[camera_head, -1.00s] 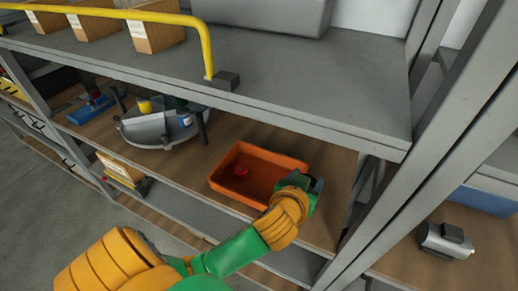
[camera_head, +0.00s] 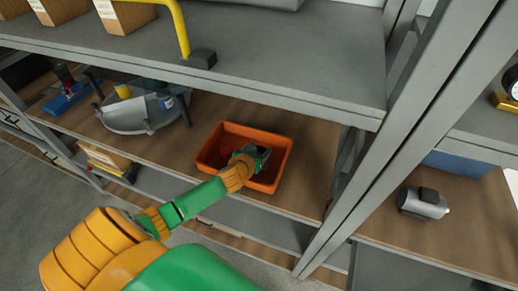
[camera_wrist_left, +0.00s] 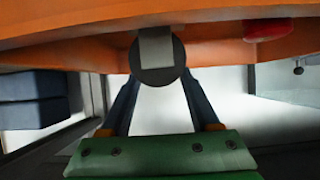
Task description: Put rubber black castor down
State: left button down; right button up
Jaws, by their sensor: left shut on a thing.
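The black castor (camera_wrist_left: 157,72), a dark round wheel with a light grey bracket, sits between my left gripper's fingers in the left wrist view. My left gripper (camera_head: 262,156) is shut on it. In the head view the gripper is over the orange bin (camera_head: 252,132), within its rim outline, and the castor is mostly hidden by the gripper. The bin also fills the top of the left wrist view (camera_wrist_left: 60,40). I cannot tell whether the castor touches the bin. My right gripper is not in view.
A red item (camera_head: 227,151) lies in the bin's left part. A grey tub (camera_head: 140,115) stands left on the same wooden shelf. The grey upper shelf (camera_head: 290,60) overhangs behind, and a grey upright (camera_head: 400,115) stands to the right. A grey cylindrical item (camera_head: 424,203) lies beyond it.

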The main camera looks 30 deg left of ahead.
pick_arm(q)
jog(key=shift+c, duration=0.6)
grip_release()
jog(key=v, duration=1.2)
jog(key=shift+p, duration=0.45)
